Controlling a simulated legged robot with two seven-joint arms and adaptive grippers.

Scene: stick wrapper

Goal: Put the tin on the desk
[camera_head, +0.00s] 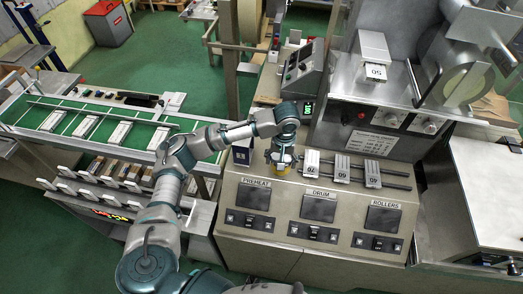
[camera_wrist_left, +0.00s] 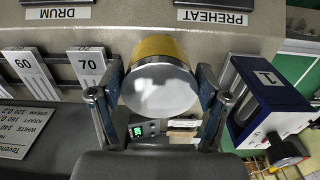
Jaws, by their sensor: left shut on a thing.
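The tin (camera_wrist_left: 158,80) is a short cylinder with a yellow side and a pale grey round end. In the wrist view it sits between the two fingers of my left gripper (camera_wrist_left: 160,100), which is shut on it. In the head view the left gripper (camera_head: 280,158) is above the tin (camera_head: 282,170), at the upper edge of the sloped beige control desk (camera_head: 262,178), left of the numbered levers. I cannot tell whether the tin touches the desk surface. My right gripper is not in view.
Numbered grey levers (camera_head: 341,167) stand right of the tin. A blue-and-white box (camera_wrist_left: 268,105) marked 1 is close beside the gripper. PREHEAT, DRUM and ROLLERS panels (camera_head: 319,207) cover the desk front.

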